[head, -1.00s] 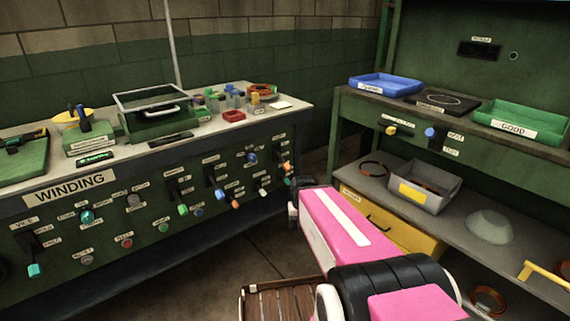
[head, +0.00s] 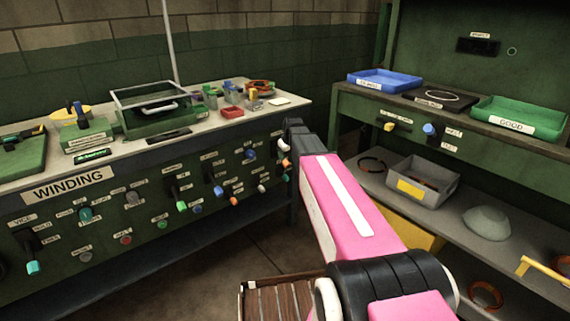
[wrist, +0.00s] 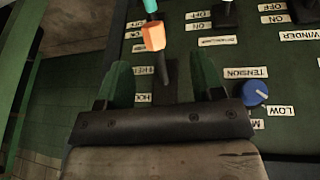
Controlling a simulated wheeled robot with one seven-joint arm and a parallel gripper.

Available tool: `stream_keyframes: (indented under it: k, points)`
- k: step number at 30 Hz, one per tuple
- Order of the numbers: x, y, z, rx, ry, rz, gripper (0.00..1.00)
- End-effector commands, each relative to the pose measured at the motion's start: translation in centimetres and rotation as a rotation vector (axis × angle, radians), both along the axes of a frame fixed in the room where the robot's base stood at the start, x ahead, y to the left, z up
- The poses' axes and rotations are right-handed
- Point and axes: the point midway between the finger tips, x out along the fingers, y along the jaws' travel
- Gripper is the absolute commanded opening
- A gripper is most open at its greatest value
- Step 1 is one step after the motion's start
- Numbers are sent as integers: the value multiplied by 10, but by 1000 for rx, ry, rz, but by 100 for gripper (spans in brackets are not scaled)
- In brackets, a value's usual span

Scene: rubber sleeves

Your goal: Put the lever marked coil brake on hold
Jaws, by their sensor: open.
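An orange-tipped lever (wrist: 153,37) stands out from a dark slotted plate on the winding bench's green front panel. Labels that seem to read FREE (wrist: 145,71) and HOLD (wrist: 143,98) are beside the plate; its handle leans toward the FREE side. Its name label is not legible. In the head view its orange tip (head: 286,163) is at the panel's right end. My gripper (wrist: 163,78) is open, with green fingers on either side of the lever's plate, not closed on the handle. In the head view my gripper (head: 293,128) is by the panel's upper right; its fingertips are hidden.
A blue TENSION knob (wrist: 255,93) is close to the right finger in the wrist view. A teal-tipped lever (wrist: 150,5) is just beyond the orange tip. Several other levers and buttons cover the panel. The shelf bench (head: 345,100) stands to the right, with floor between.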

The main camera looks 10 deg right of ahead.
Motion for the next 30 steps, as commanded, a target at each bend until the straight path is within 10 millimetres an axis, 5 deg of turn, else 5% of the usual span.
stream_keyframes:
  k: [7,21,30]
  points:
    - [24,-1,8,-12,-31,33,61]
    - [55,2,-63,-11,-28,30,61]
    - [63,3,-84,-10,-29,29,61]
